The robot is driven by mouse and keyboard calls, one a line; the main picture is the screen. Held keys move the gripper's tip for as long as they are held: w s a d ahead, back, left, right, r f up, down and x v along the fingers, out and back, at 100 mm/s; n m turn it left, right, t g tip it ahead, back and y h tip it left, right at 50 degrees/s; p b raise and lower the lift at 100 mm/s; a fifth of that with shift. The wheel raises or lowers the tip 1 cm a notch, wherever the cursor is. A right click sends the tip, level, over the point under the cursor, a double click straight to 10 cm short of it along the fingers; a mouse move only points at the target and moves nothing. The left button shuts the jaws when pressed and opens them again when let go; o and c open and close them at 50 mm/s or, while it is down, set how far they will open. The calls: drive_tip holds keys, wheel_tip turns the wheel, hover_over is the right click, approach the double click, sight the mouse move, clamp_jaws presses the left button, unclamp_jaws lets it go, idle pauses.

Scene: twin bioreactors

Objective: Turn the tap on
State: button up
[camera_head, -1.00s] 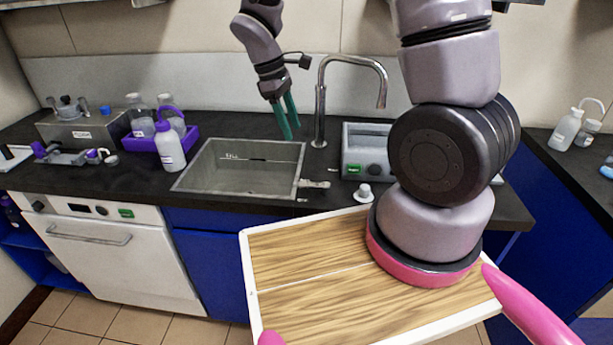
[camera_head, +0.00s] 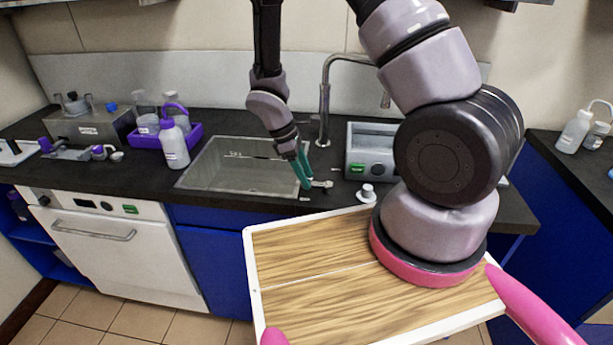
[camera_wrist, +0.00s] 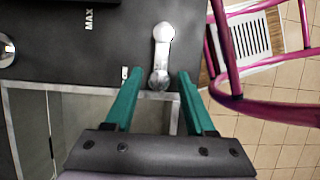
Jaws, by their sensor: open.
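The tap's curved chrome spout (camera_head: 325,95) rises from the counter behind the sink, its outlet partly beside my arm. A small chrome lever (camera_head: 322,184) lies on the counter near the sink's front right corner. My gripper (camera_head: 306,184) has teal fingers and points down just left of the lever in the head view. In the wrist view, my gripper (camera_wrist: 158,76) is open and empty, and the near end of the lever (camera_wrist: 162,50) shows between the fingertips. I cannot tell whether the fingers touch it or how far above it they are.
The grey sink (camera_head: 190,178) lies left of the lever. A grey device with a green label (camera_head: 357,142) and a small white knob-like piece (camera_head: 367,193) are to the right. A purple tray (camera_head: 197,130) with bottles stands at the left.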

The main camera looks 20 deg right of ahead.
drive_tip(key=shift+d+f, duration=0.15)
drive_tip(key=shift+f, duration=0.2)
clamp_jaws()
idle(1.2)
